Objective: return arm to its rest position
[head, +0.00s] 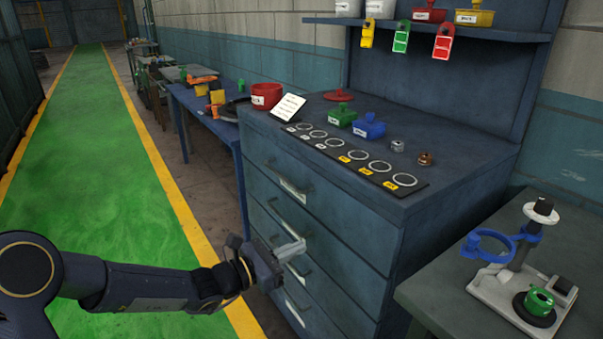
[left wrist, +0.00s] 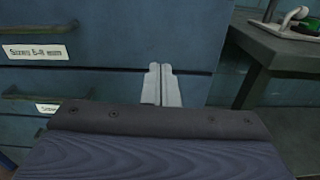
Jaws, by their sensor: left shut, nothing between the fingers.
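My left arm comes in from the left in the head view, reaching over the floor. Its gripper (head: 291,250) is in front of the blue drawer cabinet (head: 345,226). The gripper is shut and empty; its two pale fingers lie side by side in the left wrist view (left wrist: 161,84). Whether the fingertips touch the drawer fronts cannot be told. My right gripper is in neither view.
The cabinet top holds a black strip with rings (head: 356,160), green (head: 341,116) and blue (head: 369,126) containers and a red bowl (head: 266,95). A grey table (head: 440,298) with a blue-ringed fixture (head: 490,245) stands right. The green walkway (head: 95,150) is clear.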

